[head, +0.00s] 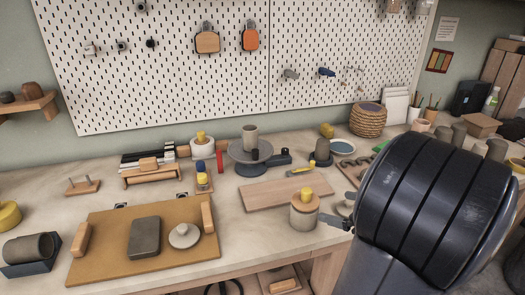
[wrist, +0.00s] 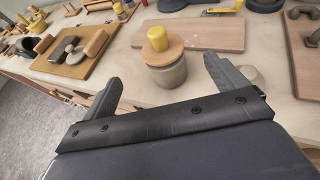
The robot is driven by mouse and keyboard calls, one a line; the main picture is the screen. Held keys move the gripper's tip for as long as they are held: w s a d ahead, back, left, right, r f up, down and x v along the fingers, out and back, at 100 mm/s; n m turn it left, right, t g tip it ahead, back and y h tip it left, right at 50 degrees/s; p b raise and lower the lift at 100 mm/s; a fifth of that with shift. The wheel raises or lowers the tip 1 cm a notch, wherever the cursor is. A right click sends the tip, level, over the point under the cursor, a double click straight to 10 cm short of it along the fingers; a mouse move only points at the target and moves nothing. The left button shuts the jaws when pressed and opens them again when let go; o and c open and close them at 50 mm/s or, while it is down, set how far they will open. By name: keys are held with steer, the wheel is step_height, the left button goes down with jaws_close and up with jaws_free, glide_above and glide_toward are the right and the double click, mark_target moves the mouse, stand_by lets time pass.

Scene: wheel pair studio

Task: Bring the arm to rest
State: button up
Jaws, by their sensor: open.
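My gripper (wrist: 160,84) is open and empty in the wrist view, its two fingers spread wide. Beyond the fingers stands a grey jar (wrist: 165,76) with a wooden lid and a yellow knob, upright on the workbench. The jar also shows in the head view (head: 303,217), near the front edge of the bench. I cannot tell how far the fingertips are from the jar. In the head view my dark arm fills the lower right and hides most of the gripper; a fingertip shows just right of the jar.
A wooden board (head: 268,192) lies behind the jar. A tan board (head: 100,262) with a grey block (head: 144,238) lies at left. A banding wheel (head: 256,157) with a cup stands at the back. A pegboard (head: 180,60) hangs behind. Several items crowd the right side.

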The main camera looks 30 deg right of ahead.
mark_target(309, 202)
steer(key=x, duration=1.1)
steer(key=shift+w+a+f+b, duration=0.15)
steer(key=shift+w+f+b, duration=0.1)
steer(key=shift+f+b, duration=0.2)
steer(key=shift+f, duration=0.35)
steer(key=shift+r, duration=0.4)
steer(key=shift+f, duration=0.1)
